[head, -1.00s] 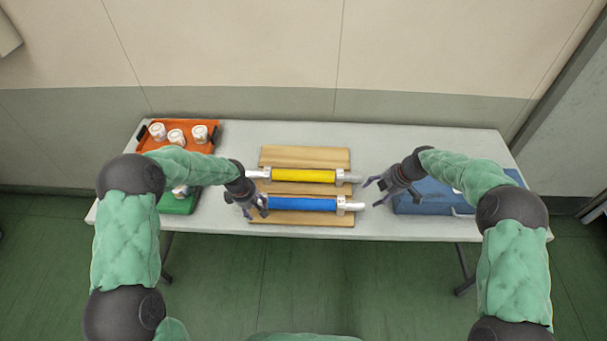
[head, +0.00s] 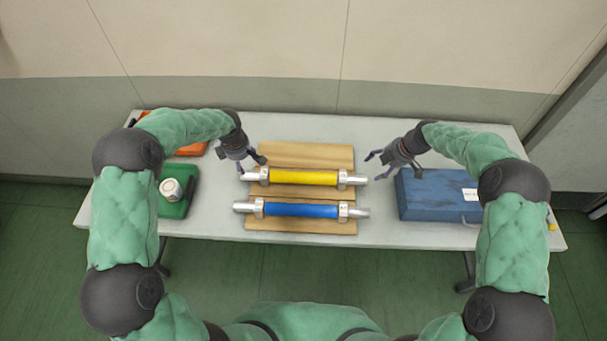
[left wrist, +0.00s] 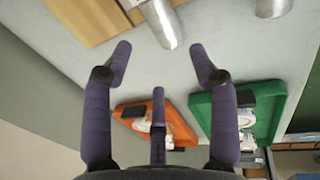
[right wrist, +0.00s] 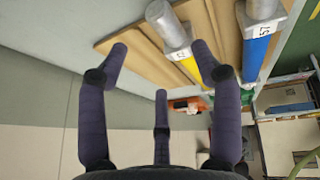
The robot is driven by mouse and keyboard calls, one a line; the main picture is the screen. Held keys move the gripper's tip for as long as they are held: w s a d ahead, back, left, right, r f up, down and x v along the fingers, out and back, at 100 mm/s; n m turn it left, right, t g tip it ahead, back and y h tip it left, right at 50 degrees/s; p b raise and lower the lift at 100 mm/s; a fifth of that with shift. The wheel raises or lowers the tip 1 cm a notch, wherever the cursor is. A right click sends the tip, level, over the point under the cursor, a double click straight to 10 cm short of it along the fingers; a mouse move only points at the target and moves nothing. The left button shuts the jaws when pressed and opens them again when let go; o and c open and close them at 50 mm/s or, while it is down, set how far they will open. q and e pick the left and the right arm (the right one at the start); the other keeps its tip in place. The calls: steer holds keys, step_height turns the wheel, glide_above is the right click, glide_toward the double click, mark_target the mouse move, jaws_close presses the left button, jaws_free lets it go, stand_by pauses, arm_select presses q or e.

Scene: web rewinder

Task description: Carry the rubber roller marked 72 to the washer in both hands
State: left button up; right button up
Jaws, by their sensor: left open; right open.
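A yellow roller (head: 303,177) and a blue roller (head: 300,210) lie side by side on a wooden stand, each with silver ends. The collars carry small marks that I cannot read surely in the right wrist view, on the yellow roller (right wrist: 188,66) and the blue roller (right wrist: 257,48). My left gripper (head: 254,168) is open and empty by the yellow roller's left end; a silver shaft end (left wrist: 165,25) lies beyond its fingers. My right gripper (head: 375,165) is open and empty just off the yellow roller's right end. I cannot make out a washer.
The wooden stand (head: 300,153) sits mid-table. A blue case (head: 430,195) is at the right. A green tray (head: 175,208) with a white jar (head: 171,190) is at the left, with an orange tray (left wrist: 151,134) behind. The table's front strip is clear.

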mark_target(249, 173)
arm_select(q)
steer(key=shift+s, duration=0.1)
steer(key=f, duration=0.3)
steer(key=w+f, duration=0.1)
steer(key=f, duration=0.3)
steer(key=w+f, duration=0.1)
steer(key=f, duration=0.2)
steer(key=shift+w+f, duration=0.2)
steer(key=shift+f, duration=0.15)
arm_select(e)
steer(key=x, duration=1)
steer(key=shift+a+f, duration=0.15)
steer(key=shift+f, duration=0.25)
arm_select(q)
jaws_close()
arm_select(e)
steer(key=c, duration=1.2)
jaws_close()
arm_select(q)
steer(key=shift+r, duration=0.1)
